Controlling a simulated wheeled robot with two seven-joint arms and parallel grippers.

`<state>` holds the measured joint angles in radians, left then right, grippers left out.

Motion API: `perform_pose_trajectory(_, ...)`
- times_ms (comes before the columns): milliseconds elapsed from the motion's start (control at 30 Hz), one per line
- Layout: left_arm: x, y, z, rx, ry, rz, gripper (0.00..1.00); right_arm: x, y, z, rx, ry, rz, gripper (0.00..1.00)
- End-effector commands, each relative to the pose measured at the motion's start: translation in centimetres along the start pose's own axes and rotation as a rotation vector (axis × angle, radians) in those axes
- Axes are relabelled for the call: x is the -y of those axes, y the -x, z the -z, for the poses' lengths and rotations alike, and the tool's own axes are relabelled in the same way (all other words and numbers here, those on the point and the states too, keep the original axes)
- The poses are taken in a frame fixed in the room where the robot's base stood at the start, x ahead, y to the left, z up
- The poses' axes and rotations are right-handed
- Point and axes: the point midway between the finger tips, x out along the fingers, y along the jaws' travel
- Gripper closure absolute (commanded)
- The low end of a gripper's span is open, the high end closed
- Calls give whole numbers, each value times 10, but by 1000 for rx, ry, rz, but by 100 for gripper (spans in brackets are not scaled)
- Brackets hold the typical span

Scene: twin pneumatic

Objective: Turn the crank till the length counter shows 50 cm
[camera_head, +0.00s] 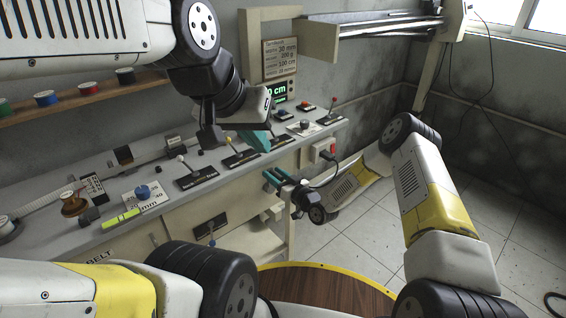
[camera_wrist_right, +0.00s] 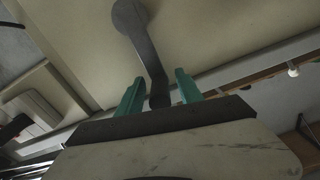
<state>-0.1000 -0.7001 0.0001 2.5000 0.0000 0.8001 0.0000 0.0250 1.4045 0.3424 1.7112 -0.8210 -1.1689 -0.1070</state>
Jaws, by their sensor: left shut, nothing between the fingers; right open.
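The length counter (camera_head: 279,92) is a dark display with green characters at the back of the bench. My left arm hides part of it; "0 cm" shows, and any digits before it are hidden. My left gripper (camera_head: 256,140) is shut and empty, with teal fingers above the bench's back right part. My right gripper (camera_head: 276,179) is low in front of the bench front, with its teal fingers apart. In the right wrist view, a dark grey crank (camera_wrist_right: 145,50) with a round hub hangs between the open fingers (camera_wrist_right: 158,90), with gaps visible at its sides.
The bench top (camera_head: 105,238) carries several levers, a blue knob (camera_head: 142,191), spools and labels. A sign (camera_head: 281,60) stands above the counter.

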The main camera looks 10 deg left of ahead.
Motion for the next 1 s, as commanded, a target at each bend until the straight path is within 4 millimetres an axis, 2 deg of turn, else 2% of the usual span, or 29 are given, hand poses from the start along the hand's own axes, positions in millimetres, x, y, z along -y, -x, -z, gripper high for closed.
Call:
perform_pose_trajectory(100, 0, 0, 0, 0, 0, 0, 100, 0, -6, 0, 1, 0, 0, 57)
perform_pose_trajectory(333, 0, 0, 0, 0, 0, 0, 100, 0, -6, 0, 1, -1, 0, 57)
perform_pose_trajectory(367, 0, 0, 0, 0, 0, 0, 100, 0, -6, 0, 1, -1, 0, 61)
perform_pose_trajectory(567, 0, 0, 0, 0, 0, 0, 100, 0, -6, 0, 1, -1, 0, 100)
perform_pose_trajectory(1000, 0, 0, 0, 0, 0, 0, 100, 0, -6, 0, 1, -2, 0, 100)
